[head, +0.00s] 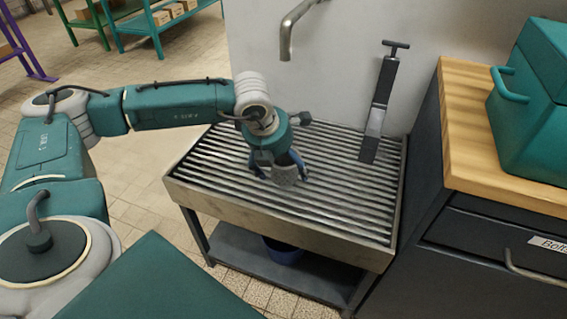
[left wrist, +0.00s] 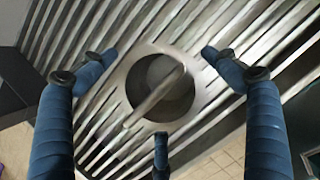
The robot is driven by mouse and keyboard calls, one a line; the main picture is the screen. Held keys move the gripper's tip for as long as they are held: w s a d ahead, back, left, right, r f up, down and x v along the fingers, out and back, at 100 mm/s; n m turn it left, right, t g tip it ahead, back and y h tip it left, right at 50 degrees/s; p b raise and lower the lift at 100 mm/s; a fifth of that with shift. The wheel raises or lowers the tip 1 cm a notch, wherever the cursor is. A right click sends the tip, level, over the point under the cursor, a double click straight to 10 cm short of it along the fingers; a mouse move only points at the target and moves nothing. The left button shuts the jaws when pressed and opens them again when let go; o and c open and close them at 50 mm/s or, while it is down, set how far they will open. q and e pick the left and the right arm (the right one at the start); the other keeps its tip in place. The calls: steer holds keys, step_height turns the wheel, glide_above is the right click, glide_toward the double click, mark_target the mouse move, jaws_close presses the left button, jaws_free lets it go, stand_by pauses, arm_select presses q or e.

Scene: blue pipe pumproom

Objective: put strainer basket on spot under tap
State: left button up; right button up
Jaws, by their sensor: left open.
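The strainer basket (head: 286,175) is a small grey metal cup on the slatted drain table (head: 345,222). In the left wrist view the basket (left wrist: 186,108) shows from above, with a silver rim and a bar-like handle across its dark inside. My left gripper (head: 277,168) is open, pointing down over the basket. In the left wrist view its blue fingers (left wrist: 160,85) stand apart around the basket, with no clear contact. The tap (head: 289,35) sticks out from the wall behind the gripper. I cannot make out a marked spot under it. My right gripper is not in view.
A dark tool with a T-handle (head: 382,95) leans at the wall on the table's right part. A wood-topped cabinet (head: 455,150) with a teal case (head: 535,110) stands at right. A blue bucket (head: 283,250) sits below. The table's front right slats are clear.

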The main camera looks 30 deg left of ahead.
mark_target(282, 158)
arm_select(q)
steer(key=shift+r, duration=0.35)
steer(key=p+v, duration=0.1)
steer(key=v, duration=0.2)
steer(key=shift+r, duration=0.1)
steer(key=p+v, duration=0.1)
steer(key=v, duration=0.7)
steer(key=shift+s, duration=0.2)
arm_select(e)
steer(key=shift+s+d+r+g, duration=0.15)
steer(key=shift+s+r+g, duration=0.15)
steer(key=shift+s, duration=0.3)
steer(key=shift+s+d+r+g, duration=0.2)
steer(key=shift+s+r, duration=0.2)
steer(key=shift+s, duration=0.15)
